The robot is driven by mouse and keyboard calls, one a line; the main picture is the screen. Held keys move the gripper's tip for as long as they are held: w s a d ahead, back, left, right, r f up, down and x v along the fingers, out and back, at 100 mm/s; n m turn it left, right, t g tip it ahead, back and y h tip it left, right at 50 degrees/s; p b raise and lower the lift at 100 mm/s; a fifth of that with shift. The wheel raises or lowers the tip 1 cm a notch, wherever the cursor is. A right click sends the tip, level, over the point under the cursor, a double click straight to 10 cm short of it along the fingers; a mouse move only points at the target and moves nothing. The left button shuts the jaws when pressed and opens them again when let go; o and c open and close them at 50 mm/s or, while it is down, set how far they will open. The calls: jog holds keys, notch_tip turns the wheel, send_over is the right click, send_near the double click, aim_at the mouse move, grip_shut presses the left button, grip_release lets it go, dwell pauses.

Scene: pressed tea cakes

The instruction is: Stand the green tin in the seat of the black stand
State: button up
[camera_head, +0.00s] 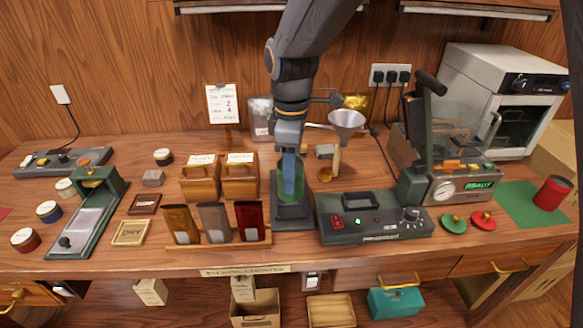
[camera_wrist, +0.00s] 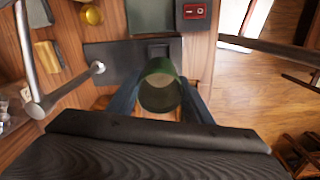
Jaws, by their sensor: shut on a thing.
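The green tin (camera_head: 291,185) is between the two blue fingers of my gripper (camera_head: 290,172), which is shut on it. In the wrist view the tin (camera_wrist: 160,96) sits between the fingertips and looks round, with a pale round area at one end. The black stand (camera_head: 292,222) is a dark block on the counter, directly below and behind the tin. In the wrist view its dark flat plate (camera_wrist: 118,52) extends beyond the tin. The tin overlaps the stand in both views, so its seat is partly hidden. I cannot tell whether the tin touches the stand.
A metal funnel (camera_head: 346,121) on an arm stands close on the right. A dark green machine (camera_head: 375,218) is right of the stand. Bags in a wooden rack (camera_head: 218,244) and wooden boxes (camera_head: 240,180) are on the left. A red tin (camera_head: 552,192) stands far right.

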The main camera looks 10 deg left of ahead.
jog(key=shift+f+b, duration=0.9)
jog(key=shift+f, duration=1.5)
jog(key=shift+d+f, duration=0.15)
jog(key=o, duration=1.2)
